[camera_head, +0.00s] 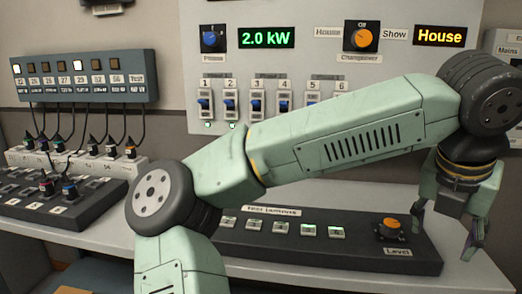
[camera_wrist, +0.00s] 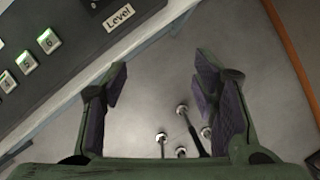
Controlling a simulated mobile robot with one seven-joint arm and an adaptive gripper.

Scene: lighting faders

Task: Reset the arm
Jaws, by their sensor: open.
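My gripper (camera_head: 445,230) is at the right in the head view, pointing down beside the right end of the black fader desk (camera_head: 300,258). In the wrist view my gripper (camera_wrist: 160,85) is open and empty, with its two fingers spread apart. Below it show a grey surface and several metal-tipped rods. The desk's orange Level knob (camera_head: 390,228) is left of the gripper in the head view. The Level label (camera_wrist: 118,17) shows at the top left of the wrist view. My arm stretches across the head view and hides part of the desk and wall panel.
A wall panel (camera_head: 290,72) holds switches, a 2.0 kW display (camera_head: 266,37), an orange changeover knob (camera_head: 361,36) and a House display (camera_head: 440,36). At left are a lamp box (camera_head: 85,75), a patch strip with cables and a black plug board (camera_head: 60,205). The counter edge runs in front.

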